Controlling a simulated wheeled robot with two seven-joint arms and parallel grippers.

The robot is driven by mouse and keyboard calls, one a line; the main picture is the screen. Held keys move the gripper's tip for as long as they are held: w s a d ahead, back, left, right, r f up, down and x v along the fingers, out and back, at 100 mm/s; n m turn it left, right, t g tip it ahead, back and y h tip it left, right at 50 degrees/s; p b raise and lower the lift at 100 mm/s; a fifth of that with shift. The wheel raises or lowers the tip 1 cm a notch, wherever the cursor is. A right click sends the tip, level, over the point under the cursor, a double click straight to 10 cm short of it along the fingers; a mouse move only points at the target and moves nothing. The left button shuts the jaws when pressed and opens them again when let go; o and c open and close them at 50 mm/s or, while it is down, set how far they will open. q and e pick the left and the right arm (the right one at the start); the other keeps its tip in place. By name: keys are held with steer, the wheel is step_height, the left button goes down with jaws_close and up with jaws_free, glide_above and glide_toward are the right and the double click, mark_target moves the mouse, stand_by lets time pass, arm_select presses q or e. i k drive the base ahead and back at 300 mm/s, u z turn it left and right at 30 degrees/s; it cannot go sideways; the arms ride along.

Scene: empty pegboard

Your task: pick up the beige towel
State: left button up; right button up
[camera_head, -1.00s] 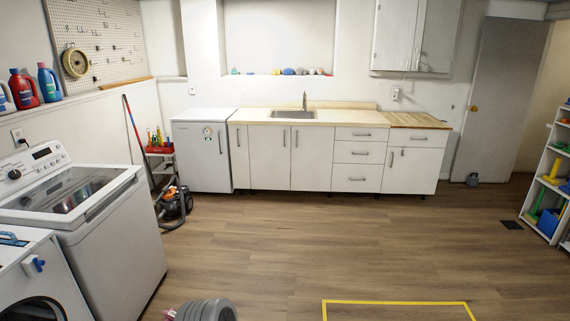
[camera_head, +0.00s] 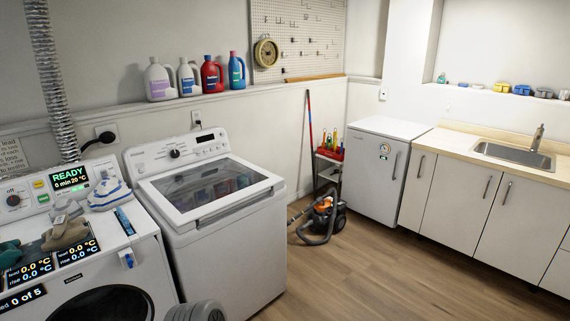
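A crumpled beige cloth (camera_head: 66,234), which looks like the beige towel, lies on top of the white front-loading machine (camera_head: 150,262) at the left. A grey cloth lies against its upper edge. A white and blue striped cloth (camera_head: 110,194) lies behind it to the right, and a dark green cloth (camera_head: 10,253) lies to its left near the picture edge. Neither of my grippers shows in the head view.
A top-loading washer (camera_head: 235,245) stands right of the front-loader. Bottles (camera_head: 209,75) stand on the ledge behind. A vacuum cleaner (camera_head: 322,215) is on the floor before the small white fridge (camera_head: 375,175). The wooden floor (camera_head: 400,280) at the right is clear.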

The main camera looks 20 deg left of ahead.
mark_target(63, 229)
steer(key=u, duration=1.15)
steer(key=i, duration=1.25)
steer(key=u, duration=1)
